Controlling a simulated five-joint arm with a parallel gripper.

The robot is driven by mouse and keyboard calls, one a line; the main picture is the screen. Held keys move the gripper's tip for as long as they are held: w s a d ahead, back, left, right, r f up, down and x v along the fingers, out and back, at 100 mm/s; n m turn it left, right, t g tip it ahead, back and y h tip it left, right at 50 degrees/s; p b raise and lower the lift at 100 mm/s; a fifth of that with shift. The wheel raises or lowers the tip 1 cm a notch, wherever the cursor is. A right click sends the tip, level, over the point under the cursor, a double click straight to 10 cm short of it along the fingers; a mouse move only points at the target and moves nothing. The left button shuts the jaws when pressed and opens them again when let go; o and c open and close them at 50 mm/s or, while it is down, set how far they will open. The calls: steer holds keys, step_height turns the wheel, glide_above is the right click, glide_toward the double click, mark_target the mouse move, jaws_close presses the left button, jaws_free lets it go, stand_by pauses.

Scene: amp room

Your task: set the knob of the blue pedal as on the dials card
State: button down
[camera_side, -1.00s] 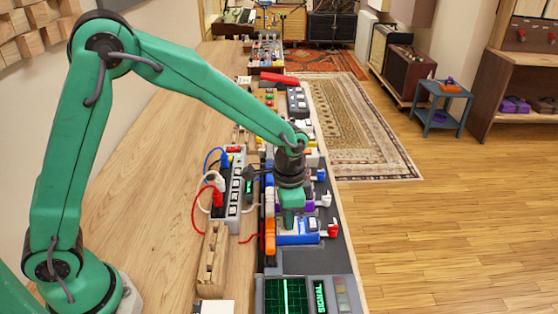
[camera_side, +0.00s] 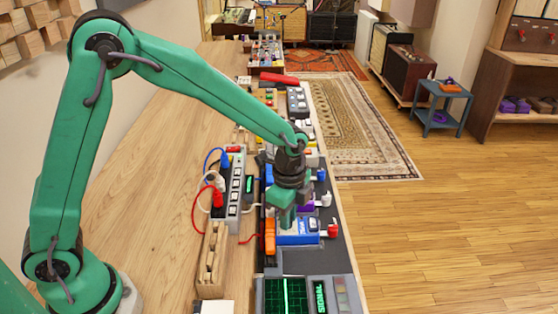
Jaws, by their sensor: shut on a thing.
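The blue pedal (camera_side: 300,239) sits on the dark pedalboard near its front end, with a white top panel. My gripper (camera_side: 287,218) points down over the left part of this pedal. Its green jaws are shut on the pedal's knob, which they hide almost wholly. The knob's pointer and setting cannot be read. I cannot make out a dials card for certain in this view.
A power strip (camera_side: 236,190) with cables lies further left. A green-screened signal unit (camera_side: 300,295) is in front. Other pedals stand behind.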

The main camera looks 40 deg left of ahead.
stand_by(0.4)
steer(key=c, duration=1.3)
jaws_free()
steer(key=shift+r, duration=0.1)
step_height(320, 180, up, 7)
steer(key=shift+r, duration=0.35)
steer(key=shift+a+r, duration=0.1)
steer(key=shift+s+a+r, duration=0.1)
steer(key=shift+a+r, duration=0.05)
steer(key=shift+r, duration=0.1)
steer(key=s+a+r+n+t, duration=0.2)
steer(key=s+a+r+n, duration=0.2)
steer(key=s, duration=0.5)
steer(key=s+a+r+n+t, duration=0.3)
steer(key=s+a+r+n, duration=0.2)
steer(key=s+a+n, duration=0.4)
steer(key=n, duration=0.2)
steer(key=shift+s+a+r+n+t, duration=0.2)
steer(key=shift+s+r+n+t, duration=0.1)
steer(key=shift+s, duration=0.1)
